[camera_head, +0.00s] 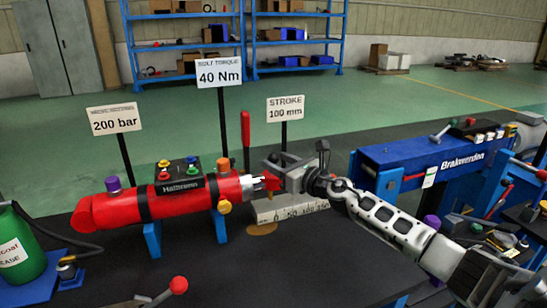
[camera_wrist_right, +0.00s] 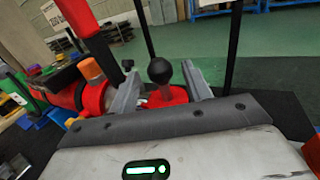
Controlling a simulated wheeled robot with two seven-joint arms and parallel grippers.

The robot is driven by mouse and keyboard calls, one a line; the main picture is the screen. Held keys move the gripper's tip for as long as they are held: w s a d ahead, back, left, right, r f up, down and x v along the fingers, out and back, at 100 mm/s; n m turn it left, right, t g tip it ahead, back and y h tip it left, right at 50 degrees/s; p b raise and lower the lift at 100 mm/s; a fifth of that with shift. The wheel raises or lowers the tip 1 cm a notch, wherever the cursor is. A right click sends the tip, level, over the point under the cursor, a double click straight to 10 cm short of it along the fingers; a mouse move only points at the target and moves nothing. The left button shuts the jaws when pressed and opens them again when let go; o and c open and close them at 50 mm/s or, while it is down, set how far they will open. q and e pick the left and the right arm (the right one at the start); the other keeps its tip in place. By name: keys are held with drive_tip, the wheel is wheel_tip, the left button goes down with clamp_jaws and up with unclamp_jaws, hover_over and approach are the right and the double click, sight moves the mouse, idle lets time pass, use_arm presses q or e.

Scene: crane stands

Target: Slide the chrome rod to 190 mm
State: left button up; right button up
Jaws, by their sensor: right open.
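The red cylinder (camera_head: 168,203) lies across a blue stand in the head view. A short bit of chrome rod (camera_head: 258,183) shows at its right end, beside a red star-shaped piece (camera_head: 271,182). The rest of the rod is hidden. My right gripper (camera_head: 276,166) is at this end, over a pale numbered scale (camera_head: 290,211). In the right wrist view, its open fingers (camera_wrist_right: 162,82) stand on either side of a black ball knob (camera_wrist_right: 160,70), with a red part (camera_wrist_right: 168,98) below. Contact cannot be told. My left gripper is out of view.
A stroke sign (camera_head: 285,108) stands behind my gripper; its middle digit is unclear. Signs for 200 bar (camera_head: 114,120) and 40 Nm (camera_head: 219,72) rise behind the cylinder. A blue bench unit (camera_head: 430,155) stands right. The dark front tabletop is mostly clear.

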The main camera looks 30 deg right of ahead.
drive_tip(key=shift+w+a, duration=0.2)
drive_tip(key=shift+w, duration=1)
